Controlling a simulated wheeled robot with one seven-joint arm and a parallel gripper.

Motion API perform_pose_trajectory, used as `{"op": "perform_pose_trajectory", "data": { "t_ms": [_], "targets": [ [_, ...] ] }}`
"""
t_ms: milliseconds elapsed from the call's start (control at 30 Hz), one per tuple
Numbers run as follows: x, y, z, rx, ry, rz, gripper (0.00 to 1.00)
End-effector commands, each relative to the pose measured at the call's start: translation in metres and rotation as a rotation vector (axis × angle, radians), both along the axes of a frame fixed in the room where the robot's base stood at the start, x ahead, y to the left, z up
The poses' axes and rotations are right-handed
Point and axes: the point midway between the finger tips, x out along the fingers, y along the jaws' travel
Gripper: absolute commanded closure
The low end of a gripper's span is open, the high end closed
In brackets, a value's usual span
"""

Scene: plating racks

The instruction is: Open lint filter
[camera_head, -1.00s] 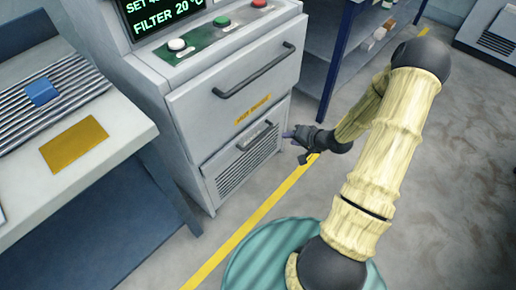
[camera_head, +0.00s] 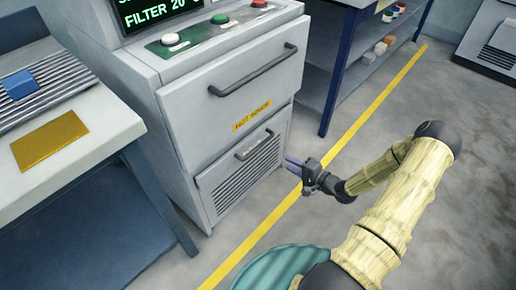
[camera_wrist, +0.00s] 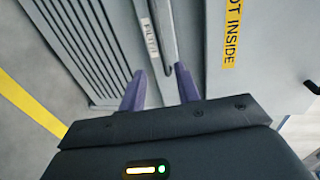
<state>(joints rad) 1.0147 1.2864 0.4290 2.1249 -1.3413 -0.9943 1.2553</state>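The lint filter panel (camera_head: 240,178) is the lower front of the grey machine, with slanted vents and a dark bar handle (camera_head: 254,145) along its top. It looks closed. In the wrist view the vented panel (camera_wrist: 75,35) lies to the left, with a label reading like "FILTER" (camera_wrist: 150,38) beside the handle (camera_wrist: 168,45). My gripper (camera_head: 290,165) is in front of and to the right of the panel, apart from the handle. Its two purple fingers (camera_wrist: 161,85) are spread with nothing between them, and the handle shows beyond the gap.
Above the filter is a larger drawer (camera_head: 225,105) with a long handle and a yellow "HOT INSIDE" label (camera_head: 252,115). A workbench (camera_head: 105,135) stands at left, a blue shelf (camera_head: 345,55) behind at right. Floor with a yellow line (camera_head: 260,230) is clear in front.

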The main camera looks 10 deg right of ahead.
Motion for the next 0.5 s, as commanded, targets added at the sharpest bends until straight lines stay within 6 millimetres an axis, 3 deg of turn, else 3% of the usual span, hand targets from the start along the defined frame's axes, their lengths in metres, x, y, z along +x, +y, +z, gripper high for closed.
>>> {"op": "perform_pose_trajectory", "data": {
  "t_ms": [500],
  "targets": [
    [0.067,0.05,-0.02,-0.001,-0.001,0.003,0.67]
  ]
}}
